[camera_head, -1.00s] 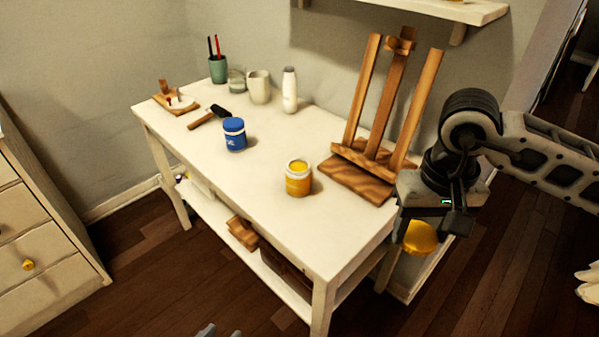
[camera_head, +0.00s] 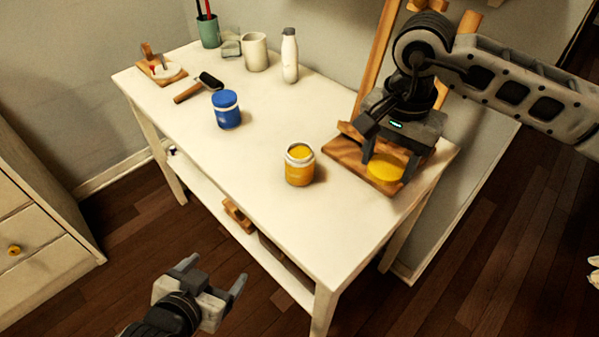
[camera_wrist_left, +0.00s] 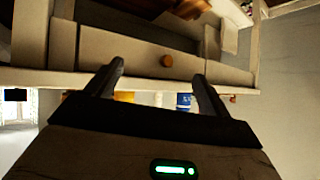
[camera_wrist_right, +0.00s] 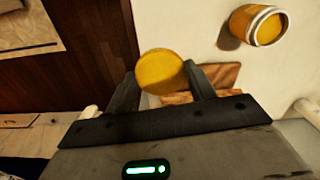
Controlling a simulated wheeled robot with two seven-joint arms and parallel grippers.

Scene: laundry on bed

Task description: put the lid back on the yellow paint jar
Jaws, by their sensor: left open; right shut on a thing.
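The yellow paint jar (camera_head: 299,168) stands upright and open on the white table, with yellow paint showing at its mouth. It also shows at the top right of the right wrist view (camera_wrist_right: 266,25). My right gripper (camera_head: 388,163) is shut on the yellow lid (camera_head: 386,167), which is held flat to the right of the jar, in front of the easel base. The lid shows between the fingertips in the right wrist view (camera_wrist_right: 161,71). My left gripper (camera_head: 214,276) is open and empty, in front of the table and below its top.
The white table (camera_head: 255,180) has clear surface around the jar. A blue paint jar (camera_head: 227,109) stands to its left. A wooden easel (camera_head: 345,150) is behind the lid. A brayer (camera_head: 198,87), bottle (camera_head: 290,55), mug (camera_head: 255,52) and green cup (camera_head: 208,31) are farther back.

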